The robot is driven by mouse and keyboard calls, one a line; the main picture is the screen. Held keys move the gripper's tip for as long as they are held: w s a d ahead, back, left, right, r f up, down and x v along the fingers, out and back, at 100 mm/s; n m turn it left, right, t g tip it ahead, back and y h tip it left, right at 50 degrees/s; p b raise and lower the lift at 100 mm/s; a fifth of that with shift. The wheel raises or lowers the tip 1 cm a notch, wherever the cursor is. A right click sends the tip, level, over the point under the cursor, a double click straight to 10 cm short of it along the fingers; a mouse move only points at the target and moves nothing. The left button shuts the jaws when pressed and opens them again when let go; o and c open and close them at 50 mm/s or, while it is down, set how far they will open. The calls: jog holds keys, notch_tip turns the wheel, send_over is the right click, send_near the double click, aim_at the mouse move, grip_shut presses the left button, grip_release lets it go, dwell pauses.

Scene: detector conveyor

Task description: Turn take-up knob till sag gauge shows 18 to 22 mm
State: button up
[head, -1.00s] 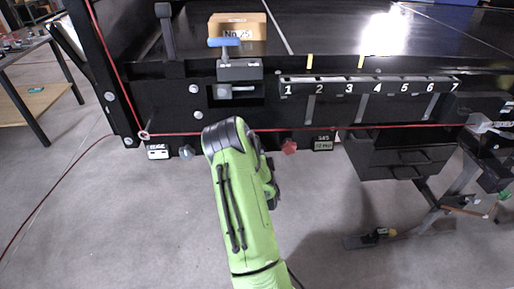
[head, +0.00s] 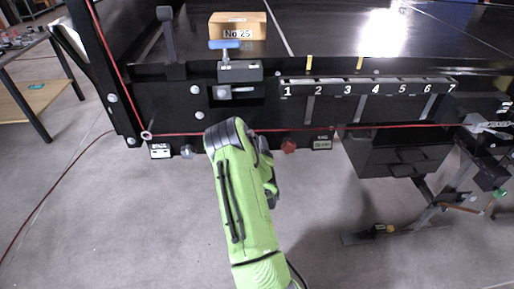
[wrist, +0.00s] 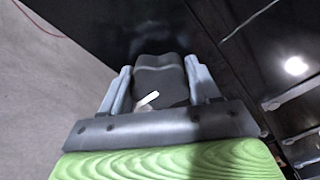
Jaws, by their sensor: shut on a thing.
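In the wrist view, a dark grey take-up knob (wrist: 165,88) with a white pointer mark sits between my fingers. My gripper (wrist: 159,70) is shut on it, one grey finger at each side. In the head view, my green arm reaches up to the black front of the conveyor and hides the gripper and this knob. The sag gauge (head: 322,144) is a small label-like display on the lower front beam, right of my arm. Its figures are too small to read.
A red knob (head: 288,146) is between my arm and the sag gauge. A grey-blue knob (head: 187,152) and the EDGE display (head: 161,151) are to the left. A red cord (head: 380,127) runs along the front. A blue-handled clamp (head: 224,44) is above.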

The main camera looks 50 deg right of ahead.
jog(key=shift+s+m, duration=0.1)
jog(key=shift+m, duration=0.2)
jog(key=o, duration=1)
jog(key=shift+d, duration=0.1)
